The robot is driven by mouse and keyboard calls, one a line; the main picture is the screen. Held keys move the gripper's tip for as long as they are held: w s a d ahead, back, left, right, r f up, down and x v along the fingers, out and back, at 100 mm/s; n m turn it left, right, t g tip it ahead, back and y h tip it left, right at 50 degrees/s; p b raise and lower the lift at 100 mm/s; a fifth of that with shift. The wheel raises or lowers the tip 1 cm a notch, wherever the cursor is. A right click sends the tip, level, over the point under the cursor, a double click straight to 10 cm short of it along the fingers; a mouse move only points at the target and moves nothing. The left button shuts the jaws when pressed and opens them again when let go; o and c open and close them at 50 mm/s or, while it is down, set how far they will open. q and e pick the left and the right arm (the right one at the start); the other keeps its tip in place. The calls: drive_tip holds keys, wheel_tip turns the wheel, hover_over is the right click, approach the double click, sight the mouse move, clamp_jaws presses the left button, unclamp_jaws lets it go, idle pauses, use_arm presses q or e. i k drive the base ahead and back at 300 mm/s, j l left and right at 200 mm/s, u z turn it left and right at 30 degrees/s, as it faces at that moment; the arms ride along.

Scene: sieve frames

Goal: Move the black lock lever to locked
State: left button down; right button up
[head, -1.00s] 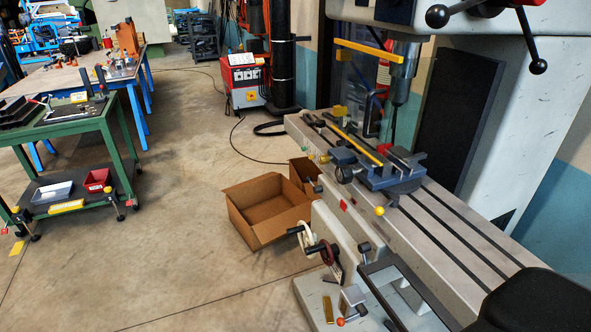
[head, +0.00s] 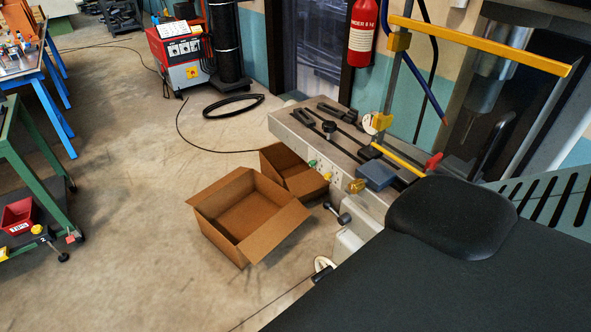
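A short lever with a dark knob (head: 338,213) sticks out below the front edge of the milling machine table (head: 295,125). A taller dark handle (head: 494,140) stands at the right by the machine. I cannot tell whether either is the lock lever, or its setting. Neither of my grippers is in view. A large dark shape covers the lower right and hides much of the machine.
Two open cardboard boxes (head: 238,208) (head: 295,175) stand on the floor beside the machine. A yellow bar (head: 480,45) crosses above the table. A red welder (head: 180,52) and a coiled black cable (head: 233,105) are behind.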

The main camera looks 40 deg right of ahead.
sight(344, 219)
drive_tip(key=i+j, duration=0.1)
drive_tip(key=i, duration=3.45)
drive_tip(key=l+z, duration=0.1)
drive_tip(key=z, duration=4.5)
